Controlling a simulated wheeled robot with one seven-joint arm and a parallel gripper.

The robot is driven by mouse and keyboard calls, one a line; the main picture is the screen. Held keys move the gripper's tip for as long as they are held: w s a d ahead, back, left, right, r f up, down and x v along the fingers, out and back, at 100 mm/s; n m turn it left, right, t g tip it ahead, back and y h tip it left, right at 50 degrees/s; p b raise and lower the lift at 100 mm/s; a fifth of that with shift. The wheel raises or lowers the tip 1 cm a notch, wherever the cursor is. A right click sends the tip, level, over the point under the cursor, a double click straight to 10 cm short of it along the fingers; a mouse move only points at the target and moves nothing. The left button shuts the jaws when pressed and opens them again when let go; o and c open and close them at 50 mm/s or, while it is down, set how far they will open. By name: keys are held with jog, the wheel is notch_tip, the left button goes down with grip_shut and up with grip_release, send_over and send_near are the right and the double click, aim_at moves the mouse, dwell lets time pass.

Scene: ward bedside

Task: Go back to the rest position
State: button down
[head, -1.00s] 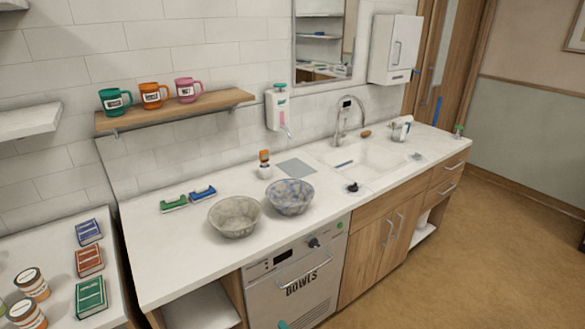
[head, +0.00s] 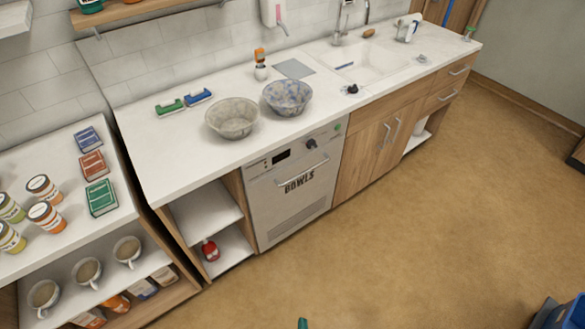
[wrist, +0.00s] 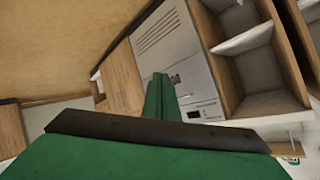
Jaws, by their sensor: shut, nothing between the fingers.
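My gripper (wrist: 160,98) shows in the wrist view as green fingers pressed together, with a dark bar and a wide green body behind them. Nothing is held between them. In the head view only a small green tip (head: 303,324) shows at the bottom edge, over the floor and apart from the counter. The rest of my arm is out of the head view. In the wrist view the fingers point towards the dishwasher front (wrist: 172,45), which appears turned over.
The white counter (head: 165,155) holds two bowls, one grey (head: 232,118) and one blue-patterned (head: 287,97). The dishwasher marked BOWLS (head: 292,190) is closed below. A side shelf unit at left holds books, jars and mugs. A blue object (head: 565,312) stands lower right. The brown floor (head: 420,240) is largely clear.

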jog(key=s+a+r+n+t, duration=0.1)
jog(key=s+r, duration=0.4)
jog(key=r, duration=0.6)
jog(key=s+a+r+n+t, duration=0.2)
jog(key=s+r+n, duration=0.2)
jog(key=r, duration=0.7)
jog(key=shift+s, duration=0.55)
jog(key=c, duration=2.4)
grip_release()
jog(key=shift+a+r, duration=0.1)
jog(key=shift+c, duration=0.2)
